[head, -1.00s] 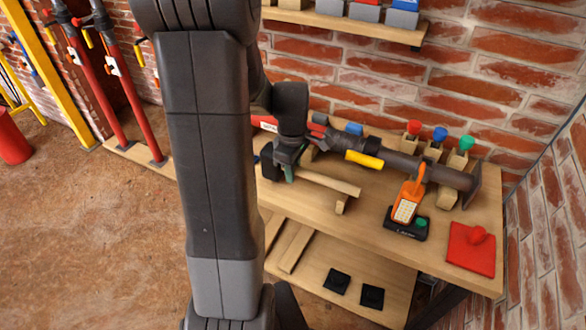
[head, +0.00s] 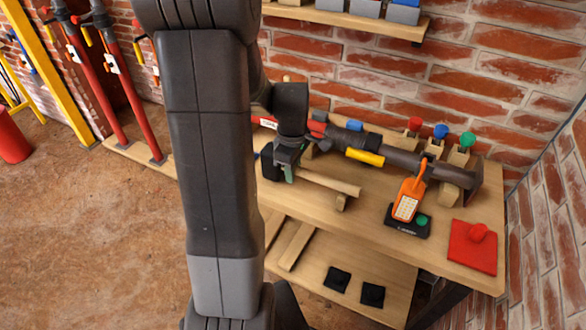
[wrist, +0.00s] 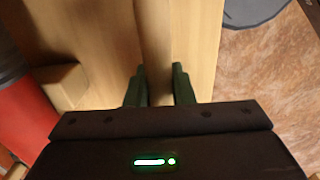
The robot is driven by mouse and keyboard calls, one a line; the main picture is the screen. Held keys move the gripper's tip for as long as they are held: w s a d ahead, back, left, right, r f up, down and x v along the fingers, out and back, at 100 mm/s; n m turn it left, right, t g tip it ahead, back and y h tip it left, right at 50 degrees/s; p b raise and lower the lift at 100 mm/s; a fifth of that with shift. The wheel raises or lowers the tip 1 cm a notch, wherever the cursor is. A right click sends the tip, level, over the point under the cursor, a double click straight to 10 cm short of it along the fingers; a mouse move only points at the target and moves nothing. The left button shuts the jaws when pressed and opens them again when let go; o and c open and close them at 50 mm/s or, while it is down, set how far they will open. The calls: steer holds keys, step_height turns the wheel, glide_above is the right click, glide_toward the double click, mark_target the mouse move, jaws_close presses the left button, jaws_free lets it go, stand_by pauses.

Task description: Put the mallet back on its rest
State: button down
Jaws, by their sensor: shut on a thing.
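My gripper (head: 287,172) is over the left part of the bench, shut on a pale wooden bar, which looks like the mallet's handle (head: 332,184). The bar runs right from the jaws, roughly level. In the wrist view the handle (wrist: 155,45) passes between the two green fingertips (wrist: 159,85).
A long grey and red tool with a yellow grip (head: 365,158) lies behind on the bench. To the right are an orange handheld device (head: 408,200) on a black base and a red pad (head: 473,247). Coloured knobs (head: 441,132) stand at the back. Bare bench top (head: 375,222) lies in front.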

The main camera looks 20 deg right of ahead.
steer(key=shift+f+b, duration=0.35)
steer(key=shift+f, duration=0.1)
steer(key=c, duration=0.5)
jaws_free()
steer(key=shift+r+p, duration=3.2)
steer(key=shift+r, duration=0.85)
steer(key=shift+f, duration=0.15)
step_height(320, 180, down, 8)
steer(key=b, duration=0.6)
